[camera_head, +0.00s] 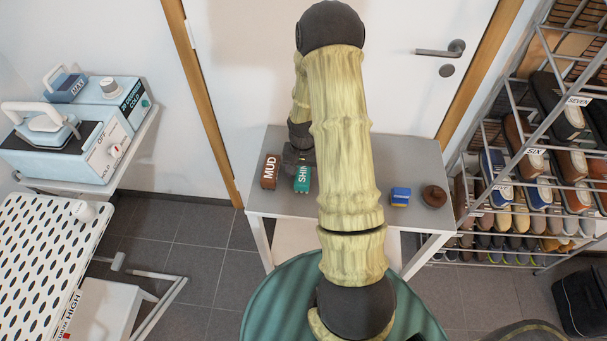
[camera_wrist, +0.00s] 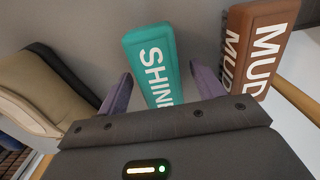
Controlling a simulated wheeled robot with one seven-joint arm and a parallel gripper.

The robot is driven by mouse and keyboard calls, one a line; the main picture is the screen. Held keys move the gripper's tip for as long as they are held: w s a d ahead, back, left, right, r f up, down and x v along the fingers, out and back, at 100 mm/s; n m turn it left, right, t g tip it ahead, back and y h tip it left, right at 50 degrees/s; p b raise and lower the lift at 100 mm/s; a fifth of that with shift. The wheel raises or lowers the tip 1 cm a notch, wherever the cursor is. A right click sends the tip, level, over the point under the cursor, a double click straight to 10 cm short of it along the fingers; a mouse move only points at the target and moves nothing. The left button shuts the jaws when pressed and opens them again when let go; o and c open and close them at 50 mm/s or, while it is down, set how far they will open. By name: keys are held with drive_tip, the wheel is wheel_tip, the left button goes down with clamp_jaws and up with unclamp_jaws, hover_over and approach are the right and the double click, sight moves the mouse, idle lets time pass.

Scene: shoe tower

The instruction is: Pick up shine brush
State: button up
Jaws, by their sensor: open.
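The shine brush is a teal block with white "SHIN…" lettering (camera_head: 302,180); it lies on the grey table (camera_head: 270,204), left of my arm in the head view. In the wrist view the shine brush (camera_wrist: 153,62) lies between my gripper's two spread purple fingers, its lower end hidden by the gripper body. My gripper (camera_wrist: 160,88) is open and holds nothing. I cannot tell whether a finger touches the brush. In the head view the gripper is mostly hidden behind my arm.
A brown block marked "MUD" (camera_head: 269,172) lies close beside the shine brush, and also shows in the wrist view (camera_wrist: 262,45). A tan and black shoe (camera_wrist: 42,88) is on the other side. A blue and yellow block (camera_head: 400,196) and a brown round object (camera_head: 434,196) sit farther right.

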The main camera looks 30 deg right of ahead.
sight(303, 171)
drive_tip(key=shift+f, duration=0.1)
idle(0.4)
drive_tip(key=c, duration=1.1)
wheel_tip(303, 171, up, 10)
